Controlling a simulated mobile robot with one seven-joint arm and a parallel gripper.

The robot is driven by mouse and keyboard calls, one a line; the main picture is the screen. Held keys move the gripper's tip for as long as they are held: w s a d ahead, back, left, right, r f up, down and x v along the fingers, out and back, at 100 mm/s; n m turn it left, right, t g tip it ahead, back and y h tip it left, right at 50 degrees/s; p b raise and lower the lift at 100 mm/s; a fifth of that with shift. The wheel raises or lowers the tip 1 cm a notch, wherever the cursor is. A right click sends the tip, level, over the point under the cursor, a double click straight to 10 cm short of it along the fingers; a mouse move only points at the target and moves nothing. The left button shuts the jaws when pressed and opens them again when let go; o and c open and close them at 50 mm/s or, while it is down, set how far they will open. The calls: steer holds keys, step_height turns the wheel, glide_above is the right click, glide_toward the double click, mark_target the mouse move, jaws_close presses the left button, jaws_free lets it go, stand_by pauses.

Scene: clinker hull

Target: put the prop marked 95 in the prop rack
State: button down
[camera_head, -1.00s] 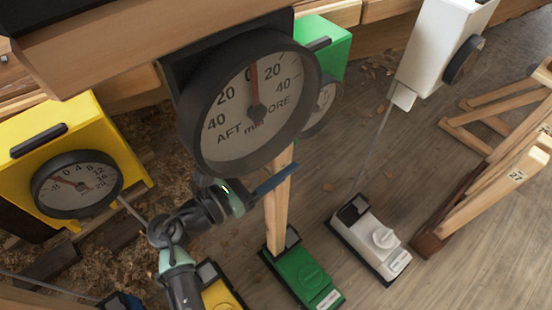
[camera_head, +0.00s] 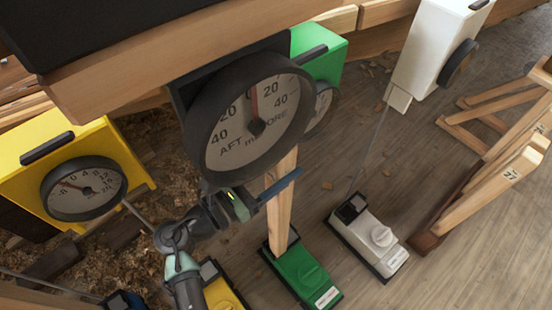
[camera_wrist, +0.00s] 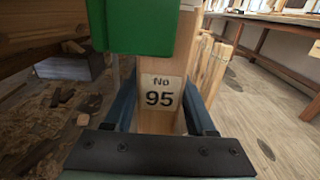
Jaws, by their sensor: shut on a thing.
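The prop marked 95 is a pale wooden post (camera_head: 284,205), leaning slightly. Its lower end meets a green base (camera_head: 300,275) on the floor; its upper part is hidden behind a large round dial (camera_head: 250,125). My gripper (camera_head: 280,187) is shut on the prop partway up. In the wrist view the prop (camera_wrist: 158,122) stands between my fingers (camera_wrist: 160,100), its "No 95" label facing the camera, and a green block (camera_wrist: 135,25) covers its upper part. The prop rack appears to be the wooden frame (camera_head: 435,228) at right, with a piece marked 27 (camera_head: 511,175).
A yellow gauge box (camera_head: 40,150) is at left and a green one (camera_head: 325,48) behind the dial. A white box (camera_head: 430,45) has a thin rod down to a white base (camera_head: 372,240). A yellow base (camera_head: 222,295) is near my arm. Bare floor lies at lower right.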

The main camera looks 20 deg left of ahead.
steer(key=s+d+p, duration=0.3)
steer(key=d+p, duration=0.1)
steer(key=d, duration=0.1)
steer(key=shift+s+d+r, duration=0.15)
steer(key=shift+s+d, duration=0.05)
steer(key=shift+s, duration=0.1)
stand_by(0.7)
steer(key=shift+r+p, duration=0.15)
steer(key=shift+p, duration=0.15)
step_height(320, 180, up, 6)
steer(key=p, duration=0.7)
stand_by(0.5)
steer(key=shift+r, duration=0.1)
